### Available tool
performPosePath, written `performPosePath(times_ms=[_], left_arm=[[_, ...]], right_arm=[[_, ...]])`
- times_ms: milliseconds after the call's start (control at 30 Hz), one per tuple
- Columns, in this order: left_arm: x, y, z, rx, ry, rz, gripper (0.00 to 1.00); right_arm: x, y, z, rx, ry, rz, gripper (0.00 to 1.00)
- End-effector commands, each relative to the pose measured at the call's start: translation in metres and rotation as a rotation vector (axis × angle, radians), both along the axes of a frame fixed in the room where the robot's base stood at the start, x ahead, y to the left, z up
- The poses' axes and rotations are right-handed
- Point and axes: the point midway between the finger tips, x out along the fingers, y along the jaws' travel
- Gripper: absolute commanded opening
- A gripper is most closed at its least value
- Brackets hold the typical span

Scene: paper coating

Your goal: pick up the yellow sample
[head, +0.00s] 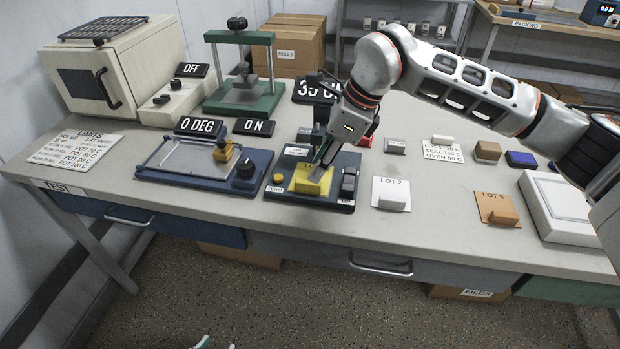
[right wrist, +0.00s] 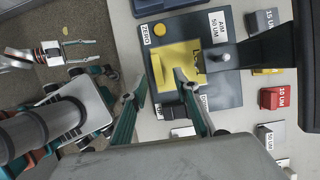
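The yellow sample (head: 309,184), a flat sheet with LOT lettering and a raised part, lies on the dark blue gauge stand (head: 335,205). It also shows in the right wrist view (right wrist: 178,60). My right gripper (head: 323,172) points down at the sample in the head view. In the right wrist view its fingers (right wrist: 158,80) are spread apart, one tip over the yellow sheet and the other beside its edge. Contact cannot be told. My left gripper (head: 216,343) shows only as two separated teal tips at the bottom of the head view, away from the table.
The gauge's post and arm (right wrist: 268,50) stand close beside the sample. The coater plate (head: 190,158) is to the left, the green press (head: 243,98) behind. White LOT 2 (head: 391,203) and orange LOT 5 (head: 499,217) samples lie to the right. Bare tabletop is in front.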

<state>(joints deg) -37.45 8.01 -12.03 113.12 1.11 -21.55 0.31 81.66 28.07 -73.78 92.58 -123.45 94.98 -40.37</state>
Motion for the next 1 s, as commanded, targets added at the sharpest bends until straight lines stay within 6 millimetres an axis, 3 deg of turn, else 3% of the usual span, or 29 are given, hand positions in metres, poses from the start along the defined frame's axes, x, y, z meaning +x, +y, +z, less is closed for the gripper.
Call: performPosePath(times_ms=[333, 667, 800, 1000], left_arm=[[0.008, 0.000, 0.006, -0.002, -0.017, 0.001, 0.38], [0.009, 0.000, 0.007, -0.002, -0.019, 0.001, 0.38], [0.009, 0.000, 0.007, -0.001, -0.019, 0.001, 0.38], [0.008, 0.000, 0.006, -0.001, -0.018, 0.001, 0.38]], right_arm=[[0.001, 0.023, -0.039, 0.003, 0.002, -0.001, 0.31], [0.002, 0.026, -0.046, 0.002, 0.000, -0.001, 0.31], [0.002, 0.026, -0.046, 0.002, 0.000, -0.002, 0.00], [0.002, 0.025, -0.046, 0.002, 0.000, -0.002, 0.00]])
